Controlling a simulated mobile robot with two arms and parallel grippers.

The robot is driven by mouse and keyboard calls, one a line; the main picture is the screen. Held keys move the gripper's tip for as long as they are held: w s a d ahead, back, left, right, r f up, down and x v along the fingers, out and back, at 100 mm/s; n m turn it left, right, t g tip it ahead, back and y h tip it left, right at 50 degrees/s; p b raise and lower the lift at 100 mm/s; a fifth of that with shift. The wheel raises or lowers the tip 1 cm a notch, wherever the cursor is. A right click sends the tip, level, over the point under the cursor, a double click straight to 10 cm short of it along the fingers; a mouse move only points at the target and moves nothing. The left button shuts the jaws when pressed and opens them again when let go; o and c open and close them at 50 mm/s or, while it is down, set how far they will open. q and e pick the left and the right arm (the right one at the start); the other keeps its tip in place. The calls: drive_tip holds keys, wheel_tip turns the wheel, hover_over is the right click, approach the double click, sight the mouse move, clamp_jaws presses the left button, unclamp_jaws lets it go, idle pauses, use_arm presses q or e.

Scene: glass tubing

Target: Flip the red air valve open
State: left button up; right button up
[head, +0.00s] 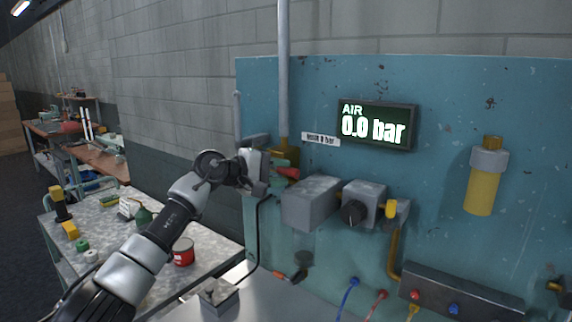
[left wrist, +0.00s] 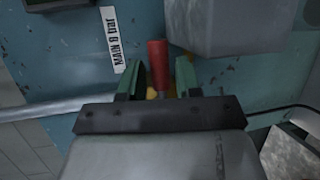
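The red valve handle (head: 288,172) shows at the teal panel, beside the yellow-brass fitting below the vertical grey pipe. In the left wrist view, the red handle (left wrist: 158,65) stands between the two green fingertips of my left gripper (left wrist: 160,78). The fingers look apart, with a small gap on the right of the handle; firm contact is not visible. In the head view my left gripper (head: 276,176) reaches the handle from the left, and its wrist partly hides the valve body. The AIR display (head: 375,125) reads 0.0 bar. My right gripper is not in view.
A grey box (head: 311,203) and a regulator with a black knob (head: 354,212) sit right of the handle. A "MAIN 8 bar" label (head: 321,139) is above. A yellow-bodied filter (head: 483,190) hangs at right.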

use_arm(q)
drive_tip(key=shift+x, duration=0.8)
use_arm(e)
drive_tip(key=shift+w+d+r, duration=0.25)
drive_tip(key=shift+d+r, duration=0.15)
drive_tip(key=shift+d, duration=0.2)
use_arm(q)
drive_tip(key=shift+c, duration=0.2)
